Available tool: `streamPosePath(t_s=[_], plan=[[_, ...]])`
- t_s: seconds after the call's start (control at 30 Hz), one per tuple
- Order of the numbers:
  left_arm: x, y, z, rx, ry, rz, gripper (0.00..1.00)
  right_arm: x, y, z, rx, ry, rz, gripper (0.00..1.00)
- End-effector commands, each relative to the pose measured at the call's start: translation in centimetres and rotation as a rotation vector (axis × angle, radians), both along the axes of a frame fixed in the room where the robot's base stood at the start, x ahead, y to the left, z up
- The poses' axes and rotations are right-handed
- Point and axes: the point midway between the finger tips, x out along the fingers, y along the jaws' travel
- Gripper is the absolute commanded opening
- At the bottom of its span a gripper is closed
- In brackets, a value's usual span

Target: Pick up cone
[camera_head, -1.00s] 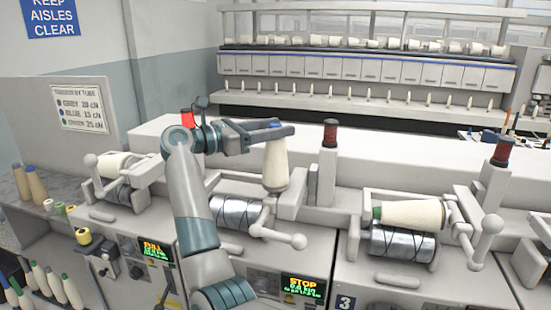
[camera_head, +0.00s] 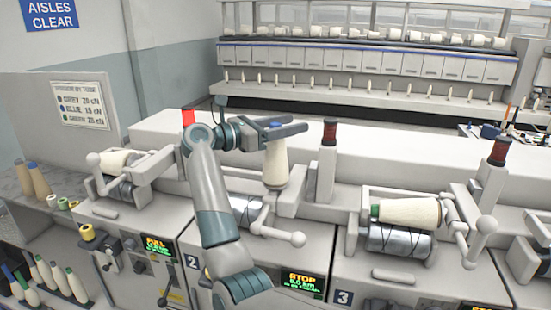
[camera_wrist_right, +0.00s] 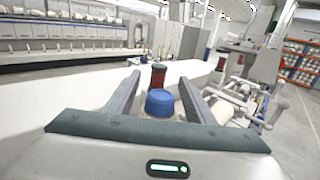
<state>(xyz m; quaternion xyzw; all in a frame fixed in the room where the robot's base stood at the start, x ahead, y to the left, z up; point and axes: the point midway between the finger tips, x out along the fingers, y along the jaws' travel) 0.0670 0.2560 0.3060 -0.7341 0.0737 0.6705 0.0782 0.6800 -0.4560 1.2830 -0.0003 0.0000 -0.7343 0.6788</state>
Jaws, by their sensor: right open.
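A cream cone with a blue tip (camera_head: 276,165) stands nearly upright above the metal drum of the middle winding unit in the head view. My right gripper (camera_head: 290,127) is at its top, with its fingers level. In the right wrist view the blue tip (camera_wrist_right: 160,103) sits between the two spread fingers of the right gripper (camera_wrist_right: 161,80). I cannot tell whether either finger touches the cone. Another cream cone, with a green end (camera_head: 410,212), lies on the drum of the right unit. My left gripper is not in view.
A post with a dark red bobbin (camera_head: 329,135) stands just right of the upright cone. A white handle arm (camera_head: 285,234) lies in front of it. A further cone (camera_head: 116,160) lies on the left unit. Several small cones stand at the lower left.

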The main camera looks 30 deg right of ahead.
Motion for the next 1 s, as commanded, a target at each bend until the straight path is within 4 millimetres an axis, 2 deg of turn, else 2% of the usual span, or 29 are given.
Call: streamPosePath(t_s=[0.07, 0.1, 0.3, 0.73, 0.87, 1.0], plan=[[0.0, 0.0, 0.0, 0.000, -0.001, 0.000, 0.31, 0.0, 0.0, 0.0, 0.000, 0.000, 0.000, 0.49], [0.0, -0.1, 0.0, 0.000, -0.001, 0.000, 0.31, 0.0, 0.0, 0.0, 0.000, 0.000, 0.000, 0.44], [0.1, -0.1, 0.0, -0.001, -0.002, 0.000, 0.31, 0.0, 0.0, 0.0, 0.001, 0.001, 0.000, 0.00], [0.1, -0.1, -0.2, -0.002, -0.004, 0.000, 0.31, 0.0, 0.0, 0.3, 0.002, 0.000, 0.000, 0.00], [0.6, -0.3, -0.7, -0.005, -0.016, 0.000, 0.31, 0.0, 0.0, 1.3, 0.002, -0.002, 0.000, 0.00], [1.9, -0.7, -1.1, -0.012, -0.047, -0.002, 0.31, 0.0, 0.0, 3.0, 0.002, -0.003, 0.000, 0.00]])
